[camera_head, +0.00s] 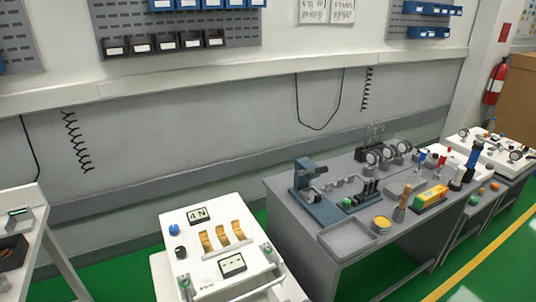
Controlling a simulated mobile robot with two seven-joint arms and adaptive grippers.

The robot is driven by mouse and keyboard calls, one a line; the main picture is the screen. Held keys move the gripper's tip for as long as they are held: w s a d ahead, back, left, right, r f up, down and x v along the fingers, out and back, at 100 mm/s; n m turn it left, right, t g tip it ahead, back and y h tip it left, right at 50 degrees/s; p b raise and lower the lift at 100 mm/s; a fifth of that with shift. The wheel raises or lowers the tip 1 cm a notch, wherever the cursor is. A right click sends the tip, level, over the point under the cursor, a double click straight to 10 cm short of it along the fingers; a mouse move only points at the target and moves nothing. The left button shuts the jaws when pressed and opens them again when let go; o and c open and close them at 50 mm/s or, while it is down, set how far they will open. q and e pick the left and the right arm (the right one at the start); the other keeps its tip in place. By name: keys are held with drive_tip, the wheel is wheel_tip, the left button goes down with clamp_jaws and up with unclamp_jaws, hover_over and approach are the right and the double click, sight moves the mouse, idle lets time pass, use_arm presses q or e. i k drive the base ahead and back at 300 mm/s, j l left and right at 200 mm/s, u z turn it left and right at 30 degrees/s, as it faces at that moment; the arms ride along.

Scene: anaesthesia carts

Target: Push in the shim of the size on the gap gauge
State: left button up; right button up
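No piece can be surely told as a shim or as the gap gauge. A white box-like unit (210,205) stands low in the middle. A small display (197,214) on its upper face seems to read "4 N". Three orange-yellow curved pieces (222,237) stand side by side below it. A second small framed panel (232,264) sits nearer the front, its marks too small to read. A blue knob (174,229) and a black knob (181,252) are at its left side. Neither of my grippers is in view.
A white table (30,200) stands at the left. Green floor (120,272) shows between.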

sight(203, 236)
drive_tip(key=i+u, duration=0.25)
drive_tip(key=i, duration=0.2)
drive_tip(key=i+l+u, duration=0.3)
drive_tip(key=i, duration=0.15)
drive_tip(key=j, duration=0.1)
